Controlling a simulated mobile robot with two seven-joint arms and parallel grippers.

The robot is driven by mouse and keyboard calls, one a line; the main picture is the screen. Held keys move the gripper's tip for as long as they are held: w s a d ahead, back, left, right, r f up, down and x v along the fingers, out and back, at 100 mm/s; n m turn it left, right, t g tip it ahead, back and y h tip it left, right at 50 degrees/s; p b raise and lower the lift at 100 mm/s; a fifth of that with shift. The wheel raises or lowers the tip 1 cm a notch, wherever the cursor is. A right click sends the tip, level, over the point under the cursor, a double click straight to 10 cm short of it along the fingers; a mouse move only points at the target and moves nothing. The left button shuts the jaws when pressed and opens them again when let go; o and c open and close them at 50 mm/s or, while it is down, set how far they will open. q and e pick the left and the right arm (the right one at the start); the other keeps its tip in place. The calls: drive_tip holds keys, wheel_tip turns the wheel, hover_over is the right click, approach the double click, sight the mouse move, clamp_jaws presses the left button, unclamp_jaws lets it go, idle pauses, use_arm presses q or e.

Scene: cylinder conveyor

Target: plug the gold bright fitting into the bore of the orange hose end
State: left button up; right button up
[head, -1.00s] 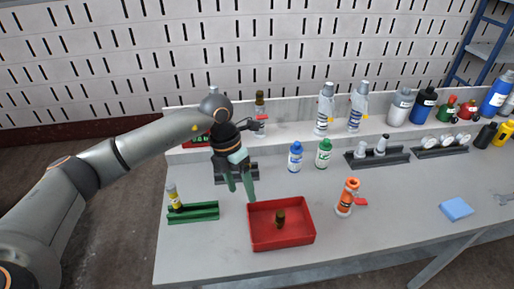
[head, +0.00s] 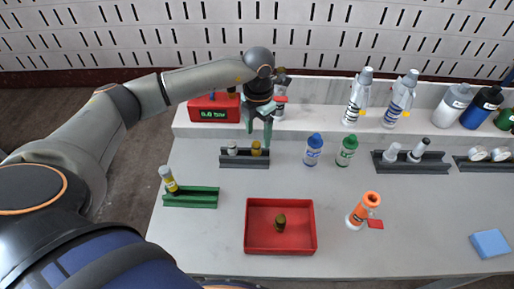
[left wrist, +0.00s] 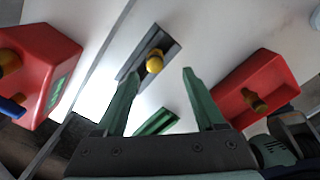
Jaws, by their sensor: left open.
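A bright gold fitting (head: 256,148) stands in the dark grey rack (head: 232,163), beside a pale silver piece. In the left wrist view the gold fitting (left wrist: 155,62) shows in the rack, between and beyond the fingertips. My left gripper (head: 259,132) is open and empty, pointing down above the rack and apart from the fitting; it also shows in the left wrist view (left wrist: 160,78). My right gripper is not in view.
A red tray (head: 248,228) holds a darker brass fitting (head: 280,222). A green rack (head: 190,201) holds a yellow-banded piece. A red display box (head: 214,108) stands on the back ledge. Blue and green bottles stand right of the dark rack. Table between tray and hose end is clear.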

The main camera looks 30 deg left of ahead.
sight(256, 143)
use_arm(q)
drive_tip(key=f, duration=0.6)
drive_tip(key=shift+w+a+f, duration=0.15)
drive_tip(key=shift+a+f, duration=0.15)
drive_tip(key=shift+a, duration=0.05)
clamp_jaws()
idle(0.3)
